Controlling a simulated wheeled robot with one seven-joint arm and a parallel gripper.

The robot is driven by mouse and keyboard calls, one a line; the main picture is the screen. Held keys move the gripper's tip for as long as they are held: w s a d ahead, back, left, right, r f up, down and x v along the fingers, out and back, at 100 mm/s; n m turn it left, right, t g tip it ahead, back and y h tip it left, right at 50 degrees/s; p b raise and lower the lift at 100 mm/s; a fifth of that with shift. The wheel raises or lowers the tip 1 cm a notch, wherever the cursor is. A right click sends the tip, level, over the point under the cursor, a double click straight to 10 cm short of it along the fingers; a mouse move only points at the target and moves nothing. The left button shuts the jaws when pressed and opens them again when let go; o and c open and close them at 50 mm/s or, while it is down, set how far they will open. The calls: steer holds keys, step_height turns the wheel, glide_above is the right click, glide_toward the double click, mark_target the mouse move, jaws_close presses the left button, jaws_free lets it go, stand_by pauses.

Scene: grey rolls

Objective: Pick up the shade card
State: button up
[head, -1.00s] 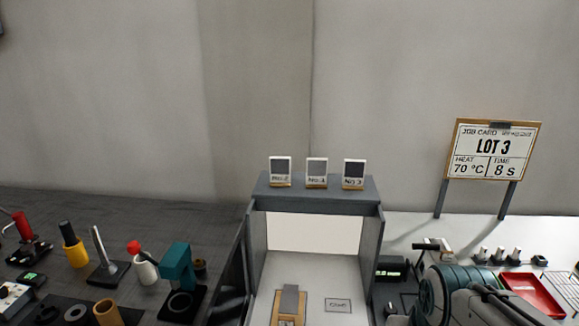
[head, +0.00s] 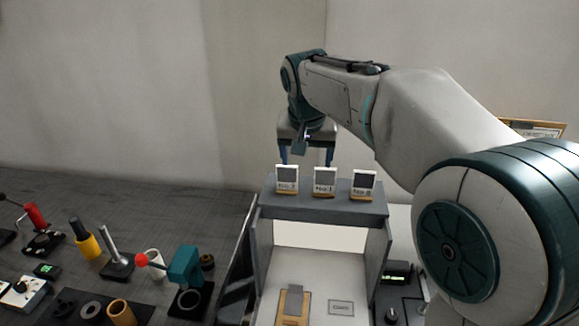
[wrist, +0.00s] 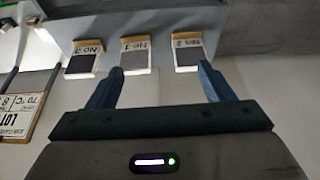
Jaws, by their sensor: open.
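Three small white cards with dark grey patches and tan bases stand in a row on the grey box's top shelf (head: 325,208). They are the left card (head: 287,179), the middle card (head: 324,182) and the right card (head: 363,185). The wrist view shows them upside down: No. 3 (wrist: 82,62), No. 1 (wrist: 135,55) and No. 2 (wrist: 188,52). My gripper (head: 307,160) is open and empty, pointing down above the left and middle cards. In the wrist view its fingers (wrist: 158,68) are spread apart, with the No. 1 card and most of No. 2 beyond the gap.
Inside the box lie a wooden block with a grey piece (head: 293,303) and a small label plate (head: 340,308). A teal press (head: 186,270) and several tools stand on the dark bench at left. A job card sign (head: 535,128) is partly hidden behind my arm.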

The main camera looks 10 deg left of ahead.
mark_target(287, 175)
steer(key=w+a+r, duration=0.1)
steer(key=a, duration=0.3)
steer(key=x, duration=0.2)
steer(key=p+x, duration=0.1)
steer(key=x, duration=0.2)
steer(key=p+x, duration=0.1)
steer(key=x, duration=0.1)
steer(key=shift+w+a+f, duration=0.15)
steer(key=shift+w+a, duration=0.05)
steer(key=shift+w, duration=0.3)
steer(key=shift+w+a+p+x, duration=0.15)
steer(key=shift+p+x, duration=0.4)
steer(key=shift+x, duration=0.8)
steer(key=shift+w+a+p+x, duration=0.15)
steer(key=shift+p+x, duration=0.4)
steer(key=shift+x, duration=0.8)
steer(key=shift+a, duration=0.1)
steer(key=c, duration=1)
